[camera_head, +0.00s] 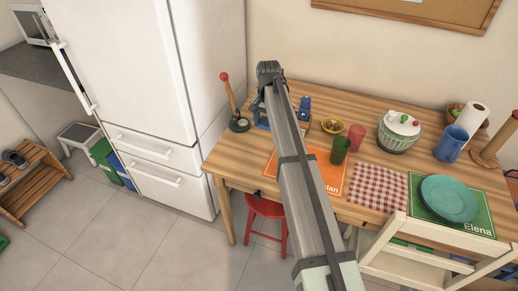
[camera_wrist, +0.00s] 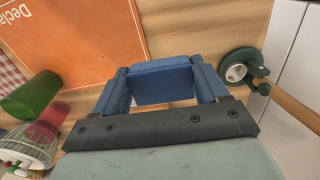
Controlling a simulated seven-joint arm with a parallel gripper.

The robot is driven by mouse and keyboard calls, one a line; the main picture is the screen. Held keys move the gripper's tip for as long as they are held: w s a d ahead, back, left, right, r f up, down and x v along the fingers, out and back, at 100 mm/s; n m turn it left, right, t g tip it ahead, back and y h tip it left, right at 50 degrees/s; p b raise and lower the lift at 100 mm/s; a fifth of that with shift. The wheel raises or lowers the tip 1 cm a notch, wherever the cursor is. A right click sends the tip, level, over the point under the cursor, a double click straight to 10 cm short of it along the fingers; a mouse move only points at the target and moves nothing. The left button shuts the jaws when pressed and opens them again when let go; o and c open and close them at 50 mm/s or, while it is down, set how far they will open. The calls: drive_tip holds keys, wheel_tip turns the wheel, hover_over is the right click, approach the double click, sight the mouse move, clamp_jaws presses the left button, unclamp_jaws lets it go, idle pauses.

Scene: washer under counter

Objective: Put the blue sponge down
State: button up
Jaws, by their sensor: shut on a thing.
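The blue sponge (camera_wrist: 162,84) is a block held between the two blue fingers of my gripper (camera_wrist: 158,76), which is shut on it in the wrist view. The wooden table (camera_head: 325,96) lies below. I cannot tell whether the sponge touches it. In the head view my arm hides the sponge; blue parts, seemingly of my gripper, show on either side of the arm. The gripper is between the orange placemat (camera_wrist: 75,40) and the upright stick's dark green base (camera_wrist: 240,68).
The red-knobbed stick (camera_head: 229,98) stands left, near the fridge (camera_head: 130,75). Bare wood shows along the table's back.

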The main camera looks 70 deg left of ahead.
sight(258, 150)
drive_tip(key=shift+s+a+f, duration=0.15)
drive_tip(key=shift+s+f, duration=0.4)
drive_tip(key=shift+f, duration=1.15)
drive_tip(key=shift+s+a+f, duration=0.1)
drive_tip(key=shift+s+f, duration=0.45)
drive_tip(key=shift+f, duration=1.15)
drive_tip(key=shift+s+a+f, duration=0.15)
drive_tip(key=shift+s+f, duration=0.4)
drive_tip(key=shift+f, duration=1.15)
drive_tip(key=shift+f, duration=0.15)
drive_tip(key=o, duration=1)
wheel_tip(258, 150, up, 12)
drive_tip(key=shift+r, duration=0.15)
drive_tip(key=shift+w, duration=0.1)
